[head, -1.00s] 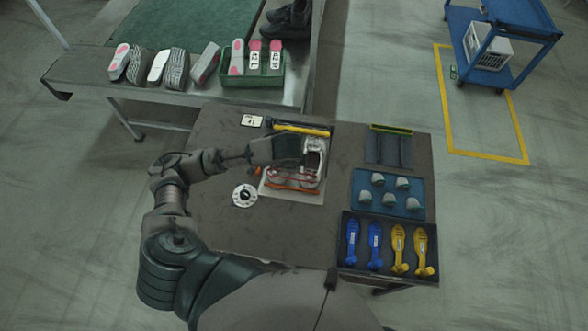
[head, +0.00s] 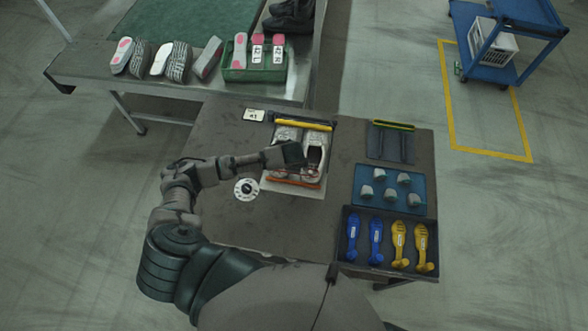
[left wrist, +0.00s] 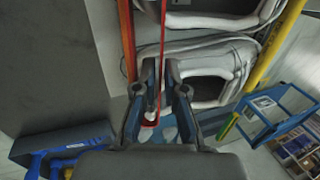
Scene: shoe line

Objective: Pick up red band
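The red band (left wrist: 162,25) is a thin red strip in the left wrist view, running down between my left fingers to a small red end. My left gripper (left wrist: 160,68) has a narrow gap between its fingertips; the band lies in that gap and I see no clear grip on it. In the head view my left gripper (head: 304,153) is over the pair of light shoes (head: 284,134). Thin red lines show on the front of the shoes, near an orange bar (head: 293,183); the gripper and arm hide part of them. My right gripper is not in view.
A yellow bar (head: 305,126) lies behind the shoes. A round white dial (head: 246,189) sits left of them. At right are a dark slotted tray (head: 376,143), a blue tray (head: 390,206) of grey pieces and a black tray (head: 386,222) of blue and yellow pieces. The table's front left is clear.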

